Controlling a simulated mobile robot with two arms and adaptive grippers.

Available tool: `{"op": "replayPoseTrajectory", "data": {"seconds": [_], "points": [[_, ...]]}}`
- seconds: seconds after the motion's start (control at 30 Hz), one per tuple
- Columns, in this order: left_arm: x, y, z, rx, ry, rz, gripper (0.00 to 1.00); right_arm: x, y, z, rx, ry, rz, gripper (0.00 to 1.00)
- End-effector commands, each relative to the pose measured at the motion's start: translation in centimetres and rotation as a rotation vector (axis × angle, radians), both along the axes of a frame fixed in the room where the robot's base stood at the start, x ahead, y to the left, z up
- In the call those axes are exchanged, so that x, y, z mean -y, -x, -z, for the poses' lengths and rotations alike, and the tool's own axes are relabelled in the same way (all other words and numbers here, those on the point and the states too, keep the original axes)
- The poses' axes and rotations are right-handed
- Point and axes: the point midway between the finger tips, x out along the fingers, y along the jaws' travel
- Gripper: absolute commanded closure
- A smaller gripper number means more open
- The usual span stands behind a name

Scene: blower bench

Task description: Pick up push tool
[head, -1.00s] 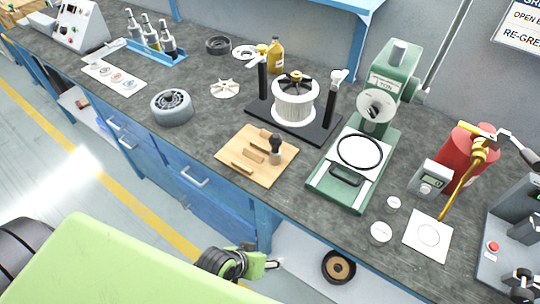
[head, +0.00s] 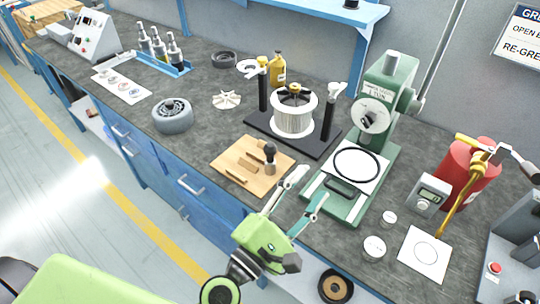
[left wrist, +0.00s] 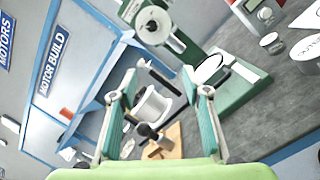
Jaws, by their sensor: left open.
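The push tool (head: 270,158), dark with a rounded knob, stands upright at the right side of a wooden board (head: 222,165) on the bench. It also shows in the left wrist view (left wrist: 147,131), low between the fingers, with the board (left wrist: 176,133) behind it. My left gripper (head: 312,184) is open and empty, at the bench's front edge, to the right of and nearer than the board. Its two spread fingers show in the left wrist view (left wrist: 160,72). It is apart from the tool. My right gripper is not in view.
A green press (head: 345,205) stands right of the board, close to the left gripper. Behind the board is a black fixture (head: 262,124) with two posts around a white slotted cylinder (head: 293,115). A grey ribbed motor part (head: 172,115) sits to the left.

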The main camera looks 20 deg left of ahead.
Motion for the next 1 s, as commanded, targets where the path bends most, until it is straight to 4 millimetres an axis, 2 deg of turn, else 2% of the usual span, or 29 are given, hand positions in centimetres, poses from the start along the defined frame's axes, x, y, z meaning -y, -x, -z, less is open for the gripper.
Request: {"op": "replayPoseTrajectory", "data": {"seconds": [0.07,0.2,0.3,0.4,0.57,0.8,1.0], "points": [[-2.3,-0.9,-0.1,-0.058,0.260,-0.090,0.57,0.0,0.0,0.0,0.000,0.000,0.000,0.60],[-6.4,-1.8,1.7,-0.157,0.659,-0.247,0.57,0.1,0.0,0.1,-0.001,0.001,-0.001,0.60],[-8.3,-1.8,3.6,-0.209,0.852,-0.335,0.57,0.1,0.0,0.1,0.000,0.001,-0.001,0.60],[-9.4,-1.7,4.9,-0.239,0.964,-0.391,0.57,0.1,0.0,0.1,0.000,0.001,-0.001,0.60],[-10.1,-2.7,5.3,-0.249,1.013,-0.418,0.57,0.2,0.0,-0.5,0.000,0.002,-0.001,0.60],[-10.8,-7.2,5.2,-0.248,1.009,-0.416,0.57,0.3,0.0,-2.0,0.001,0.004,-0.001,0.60],[-11.2,-9.7,5.5,-0.248,1.008,-0.416,0.57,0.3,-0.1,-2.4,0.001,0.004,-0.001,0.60]]}}
